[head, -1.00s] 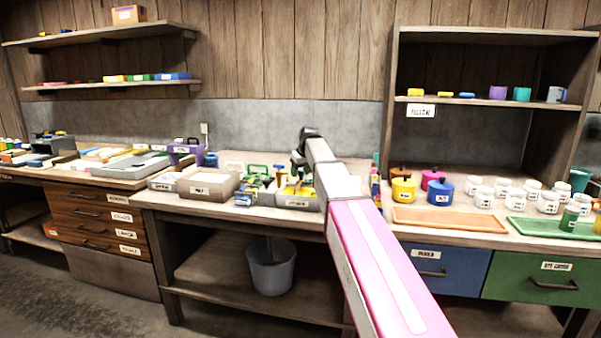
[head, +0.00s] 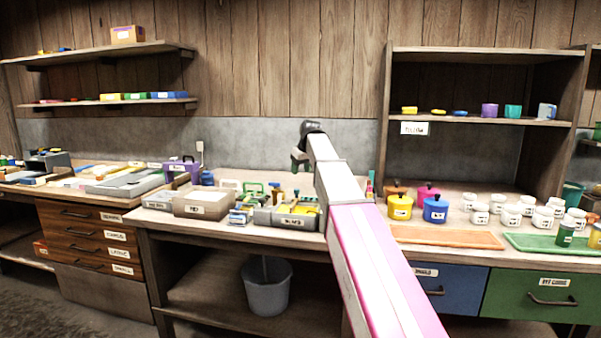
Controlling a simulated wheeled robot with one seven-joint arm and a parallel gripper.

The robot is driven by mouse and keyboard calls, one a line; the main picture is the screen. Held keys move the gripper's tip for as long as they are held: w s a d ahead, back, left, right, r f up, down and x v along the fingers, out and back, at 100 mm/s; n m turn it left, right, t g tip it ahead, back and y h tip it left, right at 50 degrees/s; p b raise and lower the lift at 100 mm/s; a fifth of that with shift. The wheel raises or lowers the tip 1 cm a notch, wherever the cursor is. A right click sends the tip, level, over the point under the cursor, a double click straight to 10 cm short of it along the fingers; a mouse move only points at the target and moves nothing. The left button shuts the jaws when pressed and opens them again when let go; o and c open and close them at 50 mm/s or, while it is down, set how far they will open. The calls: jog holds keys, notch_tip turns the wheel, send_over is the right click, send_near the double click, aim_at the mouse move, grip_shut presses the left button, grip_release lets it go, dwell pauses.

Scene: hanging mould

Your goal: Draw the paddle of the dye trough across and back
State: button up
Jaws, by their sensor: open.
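My gripper (head: 299,160) is at the far end of my pink and white arm, pointing down above the middle bench. It is small and partly hidden by the arm link, and nothing shows in it. I cannot tell for sure which thing is the dye trough, and I make out no paddle. A low, long grey tray (head: 125,184) lies on the left bench, well left of my gripper. A labelled grey-brown box (head: 202,207) stands on the middle bench, below and left of my gripper.
A grey bin (head: 288,224) with tools stands below my gripper. A purple carrier (head: 183,169) is farther left. Lidded pots (head: 434,208), white jars, an orange tray (head: 446,238) and a green tray (head: 553,243) fill the right bench. A bucket (head: 267,286) stands underneath.

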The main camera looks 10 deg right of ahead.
jog(key=shift+d+f, duration=0.1)
jog(key=shift+d, duration=0.15)
jog(key=x, duration=1)
jog(key=shift+f, duration=0.3)
